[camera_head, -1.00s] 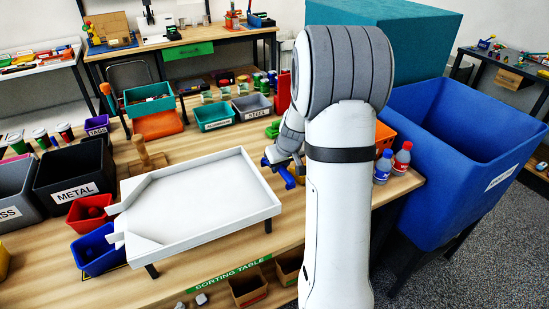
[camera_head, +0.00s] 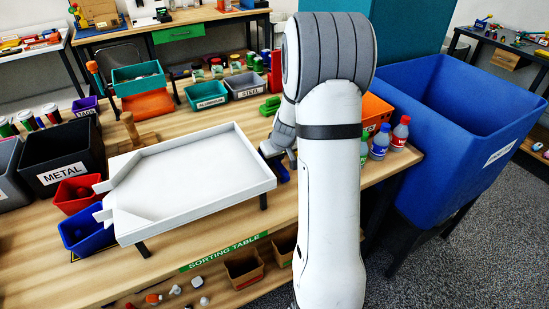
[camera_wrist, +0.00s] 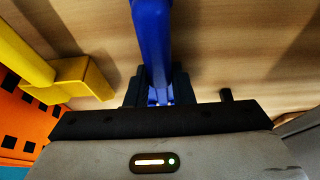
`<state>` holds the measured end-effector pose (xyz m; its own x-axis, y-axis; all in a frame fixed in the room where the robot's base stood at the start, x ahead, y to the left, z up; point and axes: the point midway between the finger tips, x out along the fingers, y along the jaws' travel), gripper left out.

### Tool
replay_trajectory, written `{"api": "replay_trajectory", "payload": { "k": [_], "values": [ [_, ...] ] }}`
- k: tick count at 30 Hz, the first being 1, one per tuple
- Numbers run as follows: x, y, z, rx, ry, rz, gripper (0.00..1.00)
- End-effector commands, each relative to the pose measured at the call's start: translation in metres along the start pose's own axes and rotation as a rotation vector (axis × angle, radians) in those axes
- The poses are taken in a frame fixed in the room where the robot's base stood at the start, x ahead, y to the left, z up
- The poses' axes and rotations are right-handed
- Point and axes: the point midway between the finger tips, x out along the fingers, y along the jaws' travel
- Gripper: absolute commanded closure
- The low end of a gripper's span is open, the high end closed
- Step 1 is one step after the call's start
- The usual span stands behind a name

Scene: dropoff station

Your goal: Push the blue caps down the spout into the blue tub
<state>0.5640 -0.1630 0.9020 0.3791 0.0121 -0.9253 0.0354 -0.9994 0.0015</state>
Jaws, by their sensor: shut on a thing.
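A white tray (camera_head: 195,172) stands on legs on the table, its narrow spout (camera_head: 103,200) pointing left. The blue tub (camera_head: 84,236) sits under the spout's end. I see no blue caps on the tray; the tub's contents are too dark to make out. My gripper (camera_wrist: 150,92) is shut on a blue bar-like tool (camera_wrist: 151,40), with wood behind it in the wrist view. In the head view the blue tool (camera_head: 282,173) shows just right of the tray's right wall, partly hidden by my arm. I cannot tell whether it touches the tray.
A red bin (camera_head: 74,194) and black METAL bin (camera_head: 62,160) stand left of the tray. Bottles (camera_head: 379,143) stand at the table's right edge beside a large blue bin (camera_head: 440,135). In the wrist view, a yellow object (camera_wrist: 78,82) lies close to my gripper.

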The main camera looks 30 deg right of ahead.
Motion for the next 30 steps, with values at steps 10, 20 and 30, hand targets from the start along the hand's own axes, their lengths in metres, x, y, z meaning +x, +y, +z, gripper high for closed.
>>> {"api": "replay_trajectory", "payload": {
  "k": [10,20,30],
  "values": [
    [0.0,0.001,0.0,0.0,0.0,0.0,0.55],
    [-0.005,0.001,0.0,0.0,0.0,0.0,0.53],
    [-0.056,0.001,0.0,-0.001,0.003,0.002,0.53]
  ]
}}
